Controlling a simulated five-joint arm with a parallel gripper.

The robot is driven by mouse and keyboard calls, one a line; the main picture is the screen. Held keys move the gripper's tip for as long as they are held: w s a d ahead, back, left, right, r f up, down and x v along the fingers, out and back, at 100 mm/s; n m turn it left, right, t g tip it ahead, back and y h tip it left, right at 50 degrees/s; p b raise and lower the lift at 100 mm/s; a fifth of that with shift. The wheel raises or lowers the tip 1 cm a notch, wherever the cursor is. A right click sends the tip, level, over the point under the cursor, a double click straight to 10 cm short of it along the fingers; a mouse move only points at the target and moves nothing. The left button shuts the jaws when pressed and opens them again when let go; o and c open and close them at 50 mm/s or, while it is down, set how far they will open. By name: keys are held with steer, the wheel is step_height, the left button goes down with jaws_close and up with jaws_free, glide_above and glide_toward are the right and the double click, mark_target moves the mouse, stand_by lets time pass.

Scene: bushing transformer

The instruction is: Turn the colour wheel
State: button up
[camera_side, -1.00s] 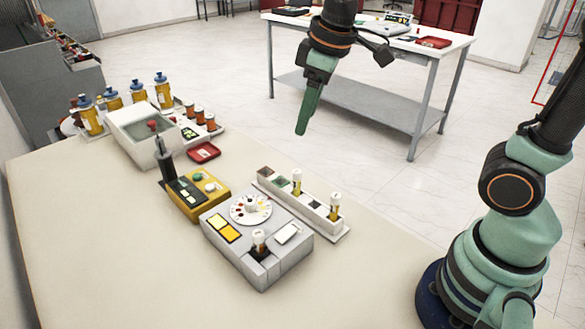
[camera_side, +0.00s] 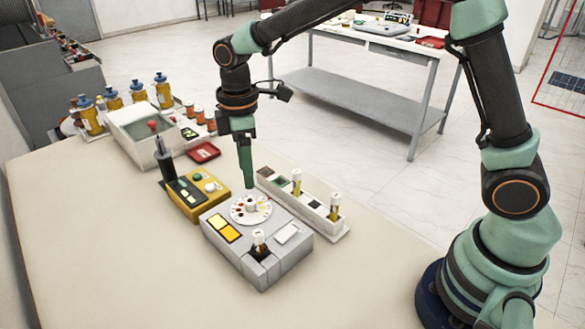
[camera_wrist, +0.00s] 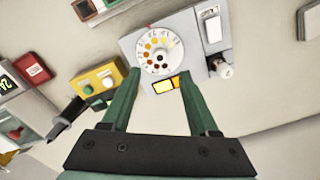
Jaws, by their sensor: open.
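The colour wheel (camera_side: 237,212) is a white disc with coloured dots and a pale central knob, on top of a grey box (camera_side: 268,273). It also shows in the wrist view (camera_wrist: 147,52), with dots from yellow through orange to dark red. My gripper (camera_side: 248,187) points down just above the wheel's far side in the side view. In the wrist view its two green fingers (camera_wrist: 163,72) are spread apart with nothing between them, and the wheel lies beyond their tips. Whether a fingertip touches the wheel cannot be told.
The grey box also holds two yellow panels (camera_side: 224,228), a white switch (camera_side: 288,233) and a vial (camera_side: 259,240). A yellow button box (camera_side: 205,202) stands left, a vial rack (camera_side: 320,222) right. A white basin (camera_side: 135,140) and bottles (camera_side: 163,92) stand behind. The front table is clear.

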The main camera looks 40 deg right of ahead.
mark_target(250, 201)
step_height(250, 201, down, 8)
steer(key=shift+f, duration=0.1)
stand_by(0.4)
jaws_close()
